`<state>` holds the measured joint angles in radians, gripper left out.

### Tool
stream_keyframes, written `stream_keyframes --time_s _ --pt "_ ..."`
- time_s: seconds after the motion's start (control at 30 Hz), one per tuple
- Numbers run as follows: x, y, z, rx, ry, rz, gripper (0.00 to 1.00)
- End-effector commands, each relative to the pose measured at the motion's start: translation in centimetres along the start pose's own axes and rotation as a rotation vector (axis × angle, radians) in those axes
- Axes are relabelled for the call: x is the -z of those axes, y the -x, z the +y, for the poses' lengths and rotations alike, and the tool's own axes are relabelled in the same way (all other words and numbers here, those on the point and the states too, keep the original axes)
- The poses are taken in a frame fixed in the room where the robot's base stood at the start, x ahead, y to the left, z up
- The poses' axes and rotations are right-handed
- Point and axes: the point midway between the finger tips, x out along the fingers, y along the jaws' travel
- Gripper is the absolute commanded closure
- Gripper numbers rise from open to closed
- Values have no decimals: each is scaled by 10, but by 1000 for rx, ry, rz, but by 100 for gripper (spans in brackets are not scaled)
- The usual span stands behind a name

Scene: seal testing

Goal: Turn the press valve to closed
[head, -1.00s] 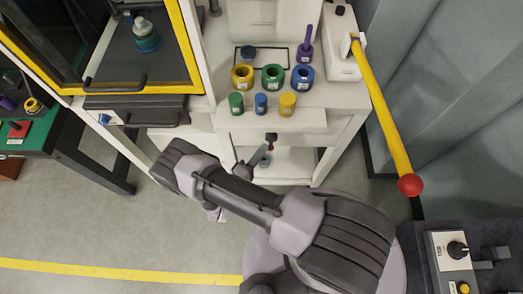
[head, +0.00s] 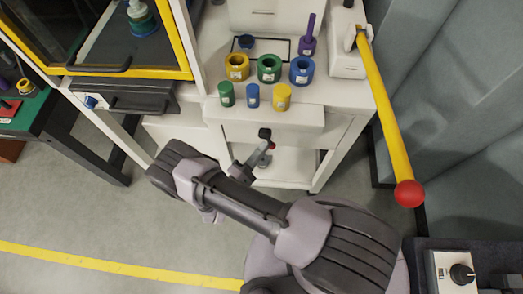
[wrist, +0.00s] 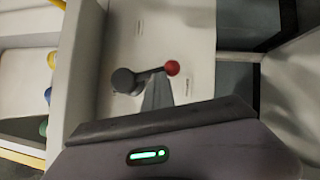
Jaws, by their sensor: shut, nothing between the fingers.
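The press valve is a short lever with a dark round hub (wrist: 124,80) and a red ball tip (wrist: 172,68), seen in the wrist view on a pale panel. In the head view its dark hub (head: 265,134) and a bit of red show at the front of the white cabinet, below the drawer. My gripper (wrist: 158,78) is shut and empty, its fingertips close to the lever between hub and ball; I cannot tell whether they touch. In the head view my gripper (head: 260,149) reaches up to just below the hub, partly hidden by my arm.
Above, the white bench holds yellow (head: 236,67), green (head: 269,68) and blue (head: 301,70) rings and small cylinders. A yellow bar with a red ball (head: 408,193) juts out at right. A yellow-framed cabinet (head: 130,73) stands left. Floor at lower left is clear.

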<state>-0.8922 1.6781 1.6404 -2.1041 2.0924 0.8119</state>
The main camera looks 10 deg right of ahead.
Motion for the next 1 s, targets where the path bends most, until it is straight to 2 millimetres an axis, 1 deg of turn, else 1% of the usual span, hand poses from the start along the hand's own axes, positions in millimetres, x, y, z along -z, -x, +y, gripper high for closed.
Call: stream_keyframes --time_s 0.03,0.37,1.0 --pt "-2 -1 -6 5 8 2 100" --pt "-21 -13 -10 8 14 0 100" --pt "-51 -34 3 5 6 -1 100"
